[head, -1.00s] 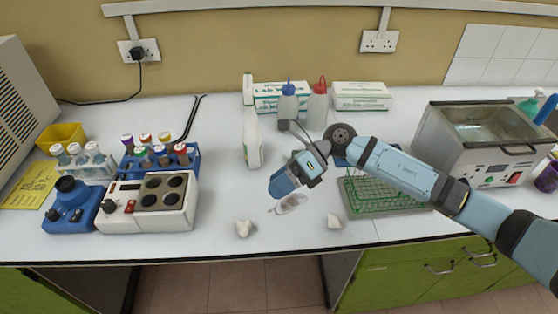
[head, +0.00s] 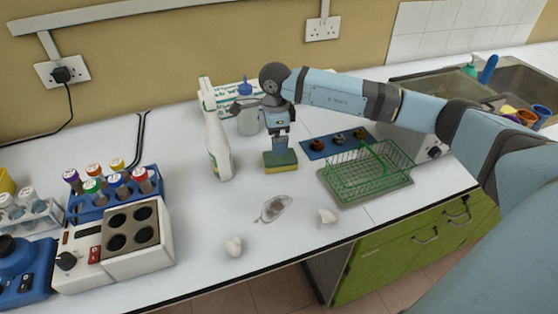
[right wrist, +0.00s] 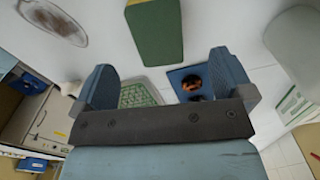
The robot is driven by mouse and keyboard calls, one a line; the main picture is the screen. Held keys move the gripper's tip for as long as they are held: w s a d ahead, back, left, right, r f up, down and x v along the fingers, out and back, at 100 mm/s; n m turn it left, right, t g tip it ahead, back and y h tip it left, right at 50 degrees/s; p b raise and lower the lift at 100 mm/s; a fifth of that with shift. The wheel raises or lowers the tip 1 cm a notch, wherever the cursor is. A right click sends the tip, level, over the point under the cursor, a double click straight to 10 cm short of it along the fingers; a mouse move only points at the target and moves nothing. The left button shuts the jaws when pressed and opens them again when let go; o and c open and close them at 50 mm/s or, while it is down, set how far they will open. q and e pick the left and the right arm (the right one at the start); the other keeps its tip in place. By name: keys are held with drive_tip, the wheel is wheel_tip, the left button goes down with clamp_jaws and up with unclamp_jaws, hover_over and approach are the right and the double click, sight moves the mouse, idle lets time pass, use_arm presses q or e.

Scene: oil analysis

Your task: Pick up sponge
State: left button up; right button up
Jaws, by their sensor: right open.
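The sponge (head: 281,167), a small green and yellow block, lies on the white worktop right of the white spray bottle (head: 217,145). In the right wrist view it shows as a green block (right wrist: 155,35) ahead of the fingers, in line with the gap between them. My right gripper (head: 279,150) points down just above and behind the sponge, and partly overlaps it in the head view. Its two blue fingers (right wrist: 163,65) are apart, with nothing between them. Whether they touch the sponge I cannot tell. My left gripper is not in view.
A green wire basket (head: 368,172) and a blue tray with dark round items (head: 338,143) stand to the right.

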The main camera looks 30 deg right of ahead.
sight(278, 157)
drive_tip(key=shift+a+f, duration=0.1)
drive_tip(key=shift+f, duration=0.75)
drive_tip(key=shift+s+f+p, duration=0.15)
drive_tip(key=shift+f, duration=1.2)
drive_tip(key=shift+s+f+p, duration=0.1)
drive_tip(key=shift+f+p, duration=0.05)
drive_tip(key=shift+f, duration=1.2)
drive_tip(key=c, duration=1)
